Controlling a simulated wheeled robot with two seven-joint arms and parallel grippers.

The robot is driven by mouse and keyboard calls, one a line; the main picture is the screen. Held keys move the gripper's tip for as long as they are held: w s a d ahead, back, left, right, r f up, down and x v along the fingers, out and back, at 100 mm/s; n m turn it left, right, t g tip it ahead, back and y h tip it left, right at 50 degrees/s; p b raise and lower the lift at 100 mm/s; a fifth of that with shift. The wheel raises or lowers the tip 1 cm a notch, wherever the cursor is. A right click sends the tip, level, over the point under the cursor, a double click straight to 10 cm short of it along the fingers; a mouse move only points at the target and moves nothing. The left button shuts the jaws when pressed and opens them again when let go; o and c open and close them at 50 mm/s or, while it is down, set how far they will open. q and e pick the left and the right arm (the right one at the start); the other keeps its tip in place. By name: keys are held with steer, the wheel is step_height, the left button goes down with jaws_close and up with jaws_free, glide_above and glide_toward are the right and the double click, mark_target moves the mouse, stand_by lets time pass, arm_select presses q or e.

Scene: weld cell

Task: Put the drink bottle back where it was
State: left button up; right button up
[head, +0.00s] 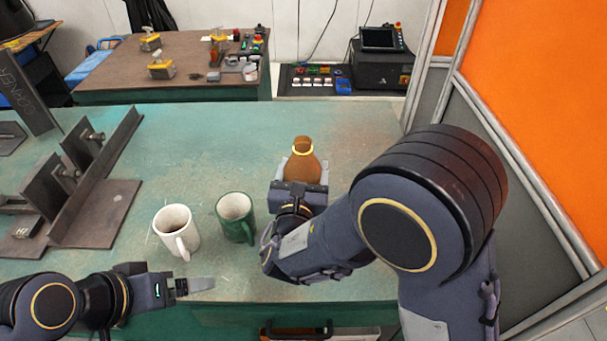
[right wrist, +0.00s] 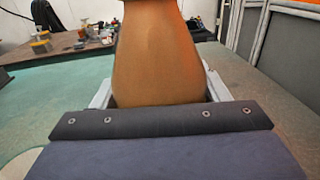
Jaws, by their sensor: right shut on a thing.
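A brown drink bottle (head: 303,163) with a yellow ring at its neck is upright over the green table, right of centre. My right gripper (head: 300,176) is shut on it, with a finger on each side. In the right wrist view the bottle (right wrist: 158,58) fills the space between the fingers. Its base is hidden behind my gripper, so I cannot tell whether it touches the table. My left gripper (head: 195,285) is low over the table's front edge, apart from everything. Its fingers appear as one bar, so its opening is unclear.
A white mug (head: 174,232) and a green mug (head: 234,215) stand left of my right gripper. Dark steel angle fixtures (head: 95,190) fill the table's left side. The table (head: 215,140) is clear behind the mugs. An orange-panelled fence (head: 530,110) runs along the right.

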steer(key=shift+f, duration=0.5)
steer(key=shift+f, duration=0.2)
steer(key=o, duration=1.3)
